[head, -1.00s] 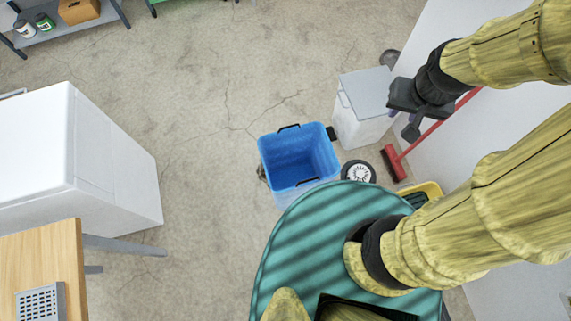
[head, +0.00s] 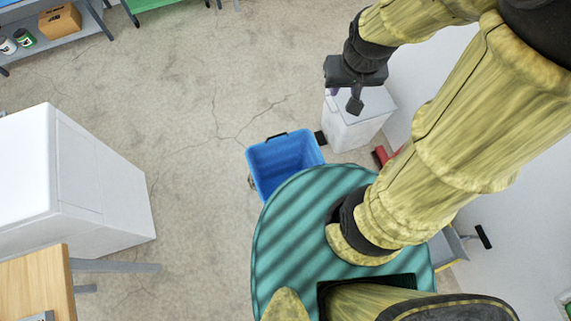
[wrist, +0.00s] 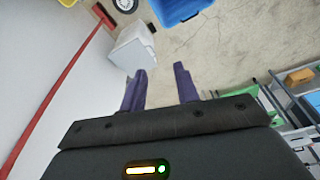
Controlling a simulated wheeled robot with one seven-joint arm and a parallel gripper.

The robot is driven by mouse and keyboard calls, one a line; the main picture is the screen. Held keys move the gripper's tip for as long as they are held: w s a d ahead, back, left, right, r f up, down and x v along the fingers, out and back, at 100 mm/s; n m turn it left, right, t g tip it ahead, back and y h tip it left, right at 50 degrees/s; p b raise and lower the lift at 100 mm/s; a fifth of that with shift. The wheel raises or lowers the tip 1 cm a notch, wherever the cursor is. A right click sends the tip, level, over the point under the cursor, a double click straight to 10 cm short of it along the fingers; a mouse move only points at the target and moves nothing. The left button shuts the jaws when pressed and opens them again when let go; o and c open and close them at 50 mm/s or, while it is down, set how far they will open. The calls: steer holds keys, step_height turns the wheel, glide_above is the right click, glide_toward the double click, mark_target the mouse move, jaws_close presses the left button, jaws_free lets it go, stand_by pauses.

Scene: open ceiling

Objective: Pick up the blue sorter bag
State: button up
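The blue sorter bag (head: 262,165) is an open-topped blue container with dark handles, standing on the floor left of the white bin. My round teal base hides its lower right part in the head view. It also shows, cut off, at the top of the wrist view (wrist: 178,10). My gripper (head: 344,98) is up and to the right of the bag in the head view, in front of the white bin. In the wrist view its two purple fingers (wrist: 160,73) are apart with nothing between them. The gripper is well clear of the bag.
A white lidded bin (head: 352,125) stands just right of the bag, near the wall. A red broom (wrist: 62,85) leans by the wall. A white cabinet (head: 85,190) and wooden table (head: 38,285) are at left. The floor left of the bag is clear.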

steer(key=w+f+n+g+b, duration=0.1)
steer(key=w+f+b, duration=0.2)
steer(key=f, duration=1.2)
steer(key=w+d+f+n+b, duration=0.1)
steer(key=w+f+b, duration=0.3)
steer(key=f+b, duration=0.5)
steer(key=w+d+f+n+g+b, duration=0.1)
steer(key=w+f+b, duration=0.2)
steer(key=f, duration=1.9)
steer(key=b, duration=0.4)
steer(key=shift+w+d+g, duration=0.25)
steer(key=shift+w+g, duration=0.05)
steer(key=shift+f, duration=0.15)
step_height(320, 180, down, 12)
steer(key=b, duration=0.3)
steer(key=shift+f, duration=0.1)
